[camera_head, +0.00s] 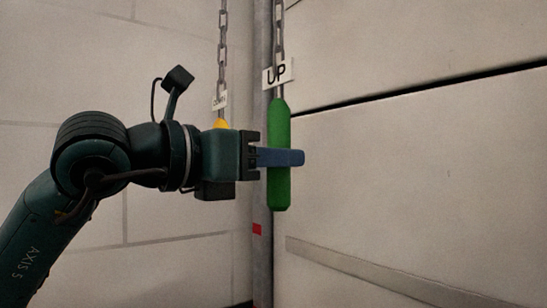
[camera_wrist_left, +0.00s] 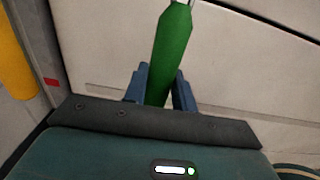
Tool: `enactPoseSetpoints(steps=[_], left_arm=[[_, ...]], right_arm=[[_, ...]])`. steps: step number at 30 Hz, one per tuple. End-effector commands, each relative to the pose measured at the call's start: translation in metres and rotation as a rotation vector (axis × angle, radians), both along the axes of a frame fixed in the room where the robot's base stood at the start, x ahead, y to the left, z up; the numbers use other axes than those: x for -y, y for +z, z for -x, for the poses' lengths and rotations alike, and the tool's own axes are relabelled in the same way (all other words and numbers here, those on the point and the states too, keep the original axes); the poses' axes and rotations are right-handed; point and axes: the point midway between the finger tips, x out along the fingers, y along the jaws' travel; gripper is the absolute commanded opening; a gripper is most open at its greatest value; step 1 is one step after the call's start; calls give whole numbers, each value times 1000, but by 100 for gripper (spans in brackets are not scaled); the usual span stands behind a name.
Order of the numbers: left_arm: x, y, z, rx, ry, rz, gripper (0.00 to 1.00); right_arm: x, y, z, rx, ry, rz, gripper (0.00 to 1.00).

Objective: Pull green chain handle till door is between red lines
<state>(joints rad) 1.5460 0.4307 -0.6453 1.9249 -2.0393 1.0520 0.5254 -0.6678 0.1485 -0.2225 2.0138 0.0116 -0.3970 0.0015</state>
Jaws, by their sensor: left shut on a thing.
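The green chain handle (camera_head: 279,125) hangs upright in the head view, below a chain with an "UP" sign (camera_head: 277,74). My left gripper (camera_head: 283,158) reaches in from the left and is shut around the handle's middle. In the left wrist view the handle (camera_wrist_left: 173,48) stands between the two blue fingers (camera_wrist_left: 160,88). The door (camera_head: 420,180) is the large pale panel at the right, with a dark seam above it. One red mark (camera_head: 257,229) shows on the vertical post, below the gripper. My right gripper is not in view.
A yellow handle (camera_head: 221,123) hangs on a second chain (camera_head: 223,45) behind my left wrist, mostly hidden in the head view. It also shows at the left of the left wrist view (camera_wrist_left: 14,62). A grey post (camera_head: 262,200) runs between wall and door.

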Motion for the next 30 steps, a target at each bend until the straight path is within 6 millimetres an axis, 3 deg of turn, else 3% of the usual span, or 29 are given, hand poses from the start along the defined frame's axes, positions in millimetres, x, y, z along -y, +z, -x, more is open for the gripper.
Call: enactPoseSetpoints(steps=[12, 16, 26, 30], left_arm=[[0, -4, 0, -1, 0, 1, 0], [0, -26, 0, -1, -1, 0, 0], [0, -77, 0, -3, -1, 0, 0], [0, -98, 0, -3, -1, 0, 0]], right_arm=[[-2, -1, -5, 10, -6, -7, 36], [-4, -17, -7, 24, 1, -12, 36], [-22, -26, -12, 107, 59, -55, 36], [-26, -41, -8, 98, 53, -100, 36]])
